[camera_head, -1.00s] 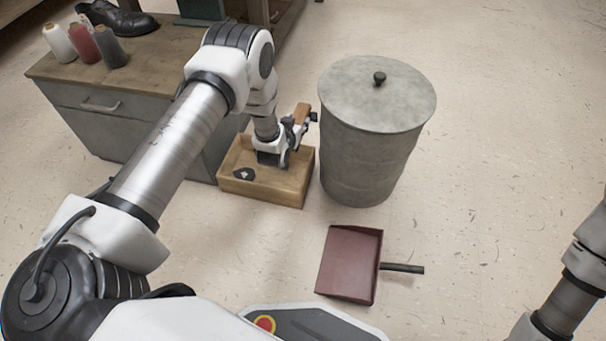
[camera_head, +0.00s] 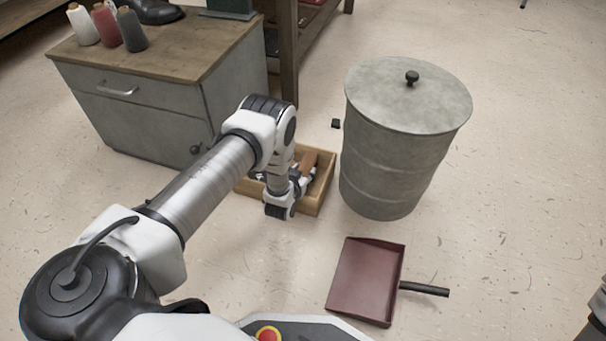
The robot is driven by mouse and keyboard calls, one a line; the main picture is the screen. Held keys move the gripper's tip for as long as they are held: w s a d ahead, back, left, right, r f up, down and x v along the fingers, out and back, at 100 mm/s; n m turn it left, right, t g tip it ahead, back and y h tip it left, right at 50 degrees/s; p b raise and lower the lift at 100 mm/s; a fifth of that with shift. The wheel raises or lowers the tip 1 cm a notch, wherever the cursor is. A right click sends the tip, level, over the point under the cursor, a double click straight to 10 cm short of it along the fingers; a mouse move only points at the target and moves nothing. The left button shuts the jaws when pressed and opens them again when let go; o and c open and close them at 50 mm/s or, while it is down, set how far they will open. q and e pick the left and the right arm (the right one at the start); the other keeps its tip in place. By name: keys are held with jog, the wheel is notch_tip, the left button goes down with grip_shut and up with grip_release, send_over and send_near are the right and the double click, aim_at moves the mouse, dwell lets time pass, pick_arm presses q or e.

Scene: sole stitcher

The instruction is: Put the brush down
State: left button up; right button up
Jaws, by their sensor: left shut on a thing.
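My left gripper (camera_head: 298,182) points down at the wooden box (camera_head: 316,207) on the floor and is shut on the brush. My left wrist covers the box's front left part. My right gripper is out of view; only a bit of that arm shows at the right edge.
A grey lidded bin (camera_head: 400,150) stands right of the box. A dark red dustpan (camera_head: 362,282) lies in front of the bin. Floor at right is clear.

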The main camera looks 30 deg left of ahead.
pick_arm(q)
jog(key=shift+f+b, duration=0.4)
jog(key=o, duration=1.2)
jog(key=shift+s+f, duration=0.1)
